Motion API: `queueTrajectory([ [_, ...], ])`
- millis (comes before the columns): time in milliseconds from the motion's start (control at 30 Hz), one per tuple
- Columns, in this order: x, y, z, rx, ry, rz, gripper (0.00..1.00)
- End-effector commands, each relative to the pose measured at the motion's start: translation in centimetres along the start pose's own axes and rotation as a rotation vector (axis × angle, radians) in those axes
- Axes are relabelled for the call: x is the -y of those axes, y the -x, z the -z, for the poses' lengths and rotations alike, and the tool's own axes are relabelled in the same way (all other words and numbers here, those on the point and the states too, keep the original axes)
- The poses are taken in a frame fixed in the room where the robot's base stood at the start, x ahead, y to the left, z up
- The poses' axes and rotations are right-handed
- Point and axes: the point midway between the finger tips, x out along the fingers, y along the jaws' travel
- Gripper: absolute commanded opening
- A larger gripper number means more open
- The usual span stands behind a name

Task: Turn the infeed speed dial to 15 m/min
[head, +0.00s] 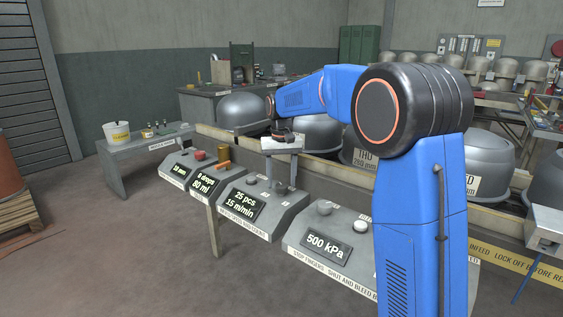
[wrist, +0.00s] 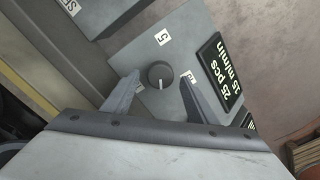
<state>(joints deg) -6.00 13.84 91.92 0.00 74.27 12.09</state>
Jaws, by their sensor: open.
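A round dark grey dial (wrist: 160,74) with a pale pointer mark sits on the sloped face of a grey console (head: 262,212). In the wrist view its mark points toward the bottom of the picture. The console's display (head: 242,206) reads "25 pcs" and "15 m/min"; it also shows in the wrist view (wrist: 224,72). My gripper (wrist: 160,80) is open, its fingers on either side of the dial with gaps visible. In the head view my gripper (head: 281,172) points down over this console. Whether the fingertips are level with the dial is hard to tell.
A second knob (head: 251,180) is on the same console. Neighbouring consoles stand left (head: 203,181), with a red button and an orange part, and right (head: 325,240), reading "500 kPa". Large grey metal domes (head: 312,132) stand behind. The floor in front is clear.

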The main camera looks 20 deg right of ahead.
Motion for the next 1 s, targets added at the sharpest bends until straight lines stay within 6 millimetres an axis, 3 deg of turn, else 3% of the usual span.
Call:
queueTrajectory([
  [700, 0.0, 13.2, 0.1, -0.004, 0.0, 0.001, 0.53],
  [1000, 0.0, 16.5, 0.0, -0.002, 0.0, 0.001, 0.53],
])
